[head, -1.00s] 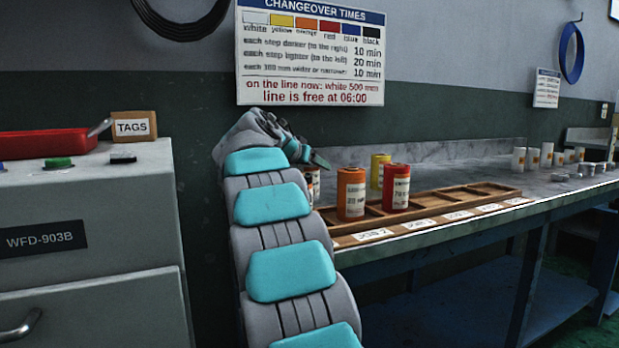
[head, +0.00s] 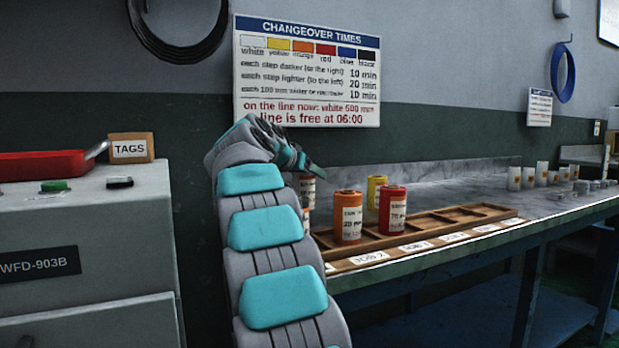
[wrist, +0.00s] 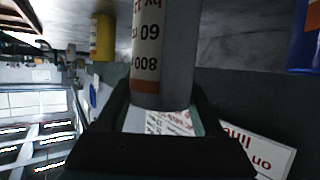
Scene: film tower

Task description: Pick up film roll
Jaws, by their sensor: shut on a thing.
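My gripper (wrist: 162,98) is shut on a pale grey-white film roll (wrist: 166,50) with a white printed label and an orange-brown band. The roll stands between the two dark fingers in the wrist view. In the head view my gripper (head: 296,160) is mostly hidden behind my own arm, and part of the held roll (head: 308,188) shows just below it. An orange roll (head: 347,218), a red roll (head: 392,210) and a yellow roll (head: 376,186) stand upright to its right at the wooden tray (head: 372,256).
The tray has empty compartments on its right and job labels along its front. Several small white rolls (head: 529,178) stand farther along the bench. A grey cabinet (head: 95,250) with a red tray (head: 42,165) and a TAGS box (head: 130,148) is at left. A changeover sign (head: 307,70) hangs behind.

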